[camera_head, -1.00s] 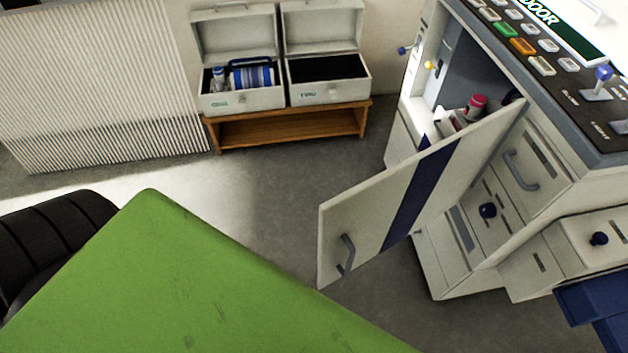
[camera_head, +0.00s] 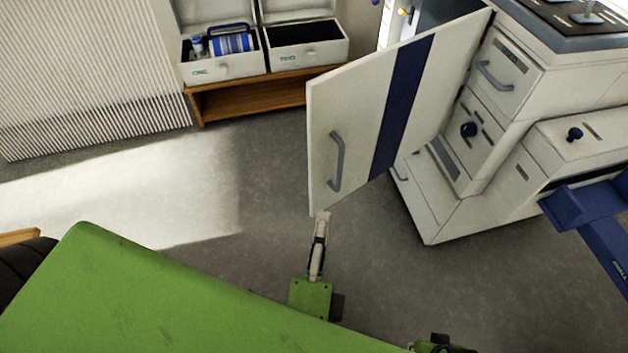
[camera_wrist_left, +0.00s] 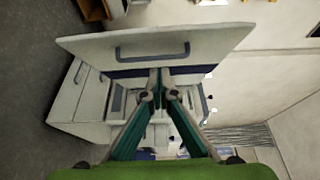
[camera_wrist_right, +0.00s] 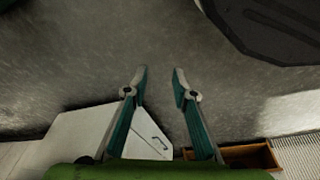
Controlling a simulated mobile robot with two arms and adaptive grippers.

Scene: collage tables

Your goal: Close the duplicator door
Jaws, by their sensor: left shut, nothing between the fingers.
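The duplicator door (camera_head: 355,110) is a white panel with a dark blue stripe and a grey handle (camera_head: 336,161). It stands wide open, swung out from the white duplicator (camera_head: 525,90). My left gripper (camera_head: 321,216) is shut and empty, with its tip at the door's lower free corner in the head view; I cannot tell if it touches. In the left wrist view, the closed fingertips (camera_wrist_left: 160,72) appear in front of the door (camera_wrist_left: 215,42), below its handle. My right gripper (camera_wrist_right: 160,71) is open and empty over grey floor; its fingers are not visible in the head view.
Two open white boxes (camera_head: 222,66) (camera_head: 306,56) stand on a wooden bench (camera_head: 240,98) at the back; one holds a blue and white item. A ribbed white panel (camera_head: 85,75) is at the left. Grey floor between bench and duplicator is clear. A blue piece (camera_head: 590,205) juts out at right.

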